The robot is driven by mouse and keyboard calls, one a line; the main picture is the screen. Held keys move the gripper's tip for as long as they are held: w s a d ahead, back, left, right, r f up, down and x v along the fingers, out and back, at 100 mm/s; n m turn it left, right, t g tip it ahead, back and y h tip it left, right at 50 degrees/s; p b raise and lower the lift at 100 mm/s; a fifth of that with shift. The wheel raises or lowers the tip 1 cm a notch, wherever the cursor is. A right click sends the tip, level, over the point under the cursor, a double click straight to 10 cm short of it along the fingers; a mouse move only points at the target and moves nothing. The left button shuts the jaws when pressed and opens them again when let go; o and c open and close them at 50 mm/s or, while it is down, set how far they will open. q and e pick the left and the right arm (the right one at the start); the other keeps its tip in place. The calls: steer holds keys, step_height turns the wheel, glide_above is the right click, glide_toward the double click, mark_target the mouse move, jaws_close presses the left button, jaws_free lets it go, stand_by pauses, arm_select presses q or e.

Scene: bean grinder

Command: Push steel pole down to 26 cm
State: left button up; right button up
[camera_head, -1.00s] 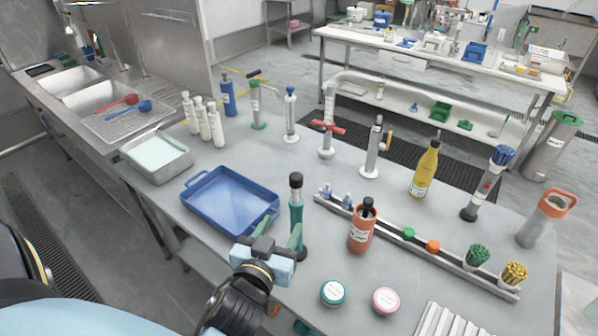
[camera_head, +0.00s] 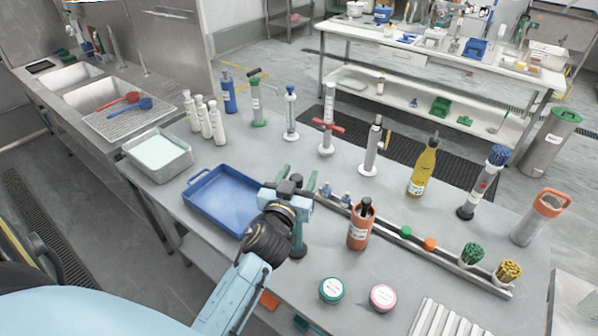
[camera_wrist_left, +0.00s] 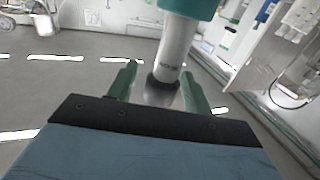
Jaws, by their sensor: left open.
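A teal upright device with a black cap (camera_head: 296,179) and a round dark base (camera_head: 298,250) stands on the table to the right of the blue tray; my gripper hides most of its body in the head view. In the left wrist view a steel pole (camera_wrist_left: 178,48) with small markings shows below a teal part (camera_wrist_left: 190,8), with a black ring (camera_wrist_left: 162,86) at its lower end. My left gripper (camera_head: 298,175) is open, with its green fingers on either side of the device's top. In the left wrist view the pole passes between the fingers (camera_wrist_left: 158,72). My right gripper is out of view.
A blue tray (camera_head: 200,180) lies left of my gripper. An orange bottle (camera_head: 359,230) and a long rail (camera_head: 447,259) with caps and brushes stand close on the right. Two round jars (camera_head: 332,290) sit in front. Several tall tools and bottles stand behind.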

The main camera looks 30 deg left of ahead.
arm_select(q)
steer(key=shift+w+a, duration=0.1)
steer(key=shift+w, duration=0.25)
steer(key=shift+c, duration=0.3)
jaws_close()
steer(key=shift+f, duration=0.1)
step_height(320, 180, down, 4)
steer(key=b, duration=0.4)
steer(key=shift+s+f, duration=0.1)
steer(key=shift+f, duration=0.1)
